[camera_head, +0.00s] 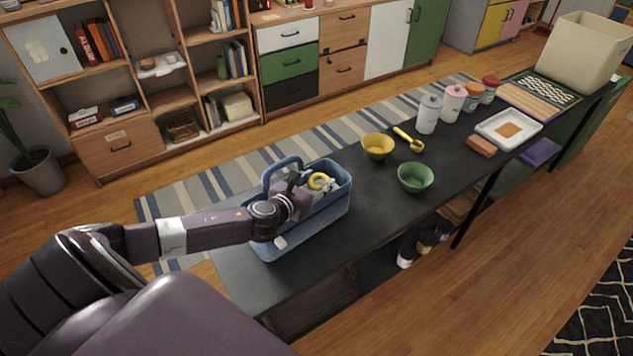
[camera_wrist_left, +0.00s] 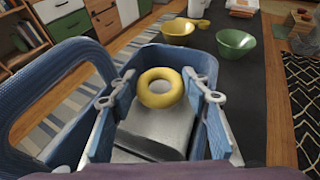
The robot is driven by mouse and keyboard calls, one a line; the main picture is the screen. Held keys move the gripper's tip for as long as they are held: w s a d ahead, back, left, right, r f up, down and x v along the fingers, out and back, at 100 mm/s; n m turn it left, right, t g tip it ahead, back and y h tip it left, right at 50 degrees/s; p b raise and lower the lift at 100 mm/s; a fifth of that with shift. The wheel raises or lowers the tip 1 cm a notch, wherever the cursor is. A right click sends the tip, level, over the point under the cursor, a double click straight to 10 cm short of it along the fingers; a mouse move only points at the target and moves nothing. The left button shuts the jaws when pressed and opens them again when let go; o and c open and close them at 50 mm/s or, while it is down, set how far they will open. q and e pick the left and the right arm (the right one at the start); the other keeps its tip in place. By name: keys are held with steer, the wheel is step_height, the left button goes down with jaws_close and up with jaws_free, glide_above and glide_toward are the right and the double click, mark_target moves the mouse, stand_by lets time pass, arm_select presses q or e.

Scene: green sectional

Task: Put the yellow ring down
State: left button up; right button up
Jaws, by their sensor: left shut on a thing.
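The yellow ring (camera_head: 319,181) is at the end of my left gripper (camera_head: 318,184), over the blue caddy (camera_head: 336,212) with its arched handle. In the left wrist view the ring (camera_wrist_left: 145,93) sits between the two fingertips of the left gripper (camera_wrist_left: 160,78), with the blue walls of the caddy (camera_wrist_left: 90,55) around it. The left gripper is shut on the ring. A grey surface shows below the ring; I cannot tell whether the ring touches it. The caddy stands on the dark table (camera_head: 375,215). My right gripper is not in view.
A yellow bowl (camera_head: 377,147), a green bowl (camera_head: 415,179) and a yellow scoop (camera_head: 409,139) stand beyond the caddy. Farther back are canisters (camera_head: 429,115), a white tray (camera_head: 494,130) and a beige bin (camera_head: 583,55). Bare tabletop lies between the caddy and green bowl.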

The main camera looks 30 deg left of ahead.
arm_select(q)
steer(key=o, duration=0.8)
steer(key=shift+s+d+f, duration=0.1)
steer(key=shift+s+f, duration=0.1)
steer(key=shift+f, duration=0.25)
steer(key=shift+o, duration=0.5)
steer(key=shift+f, duration=0.15)
steer(key=shift+s, duration=0.1)
steer(key=shift+r+p, duration=0.4)
steer(key=shift+r, duration=0.1)
steer(key=shift+s, duration=0.15)
steer(key=v, duration=0.7)
steer(key=r+b+v, duration=0.1)
steer(key=v, duration=0.3)
steer(key=shift+r, duration=0.1)
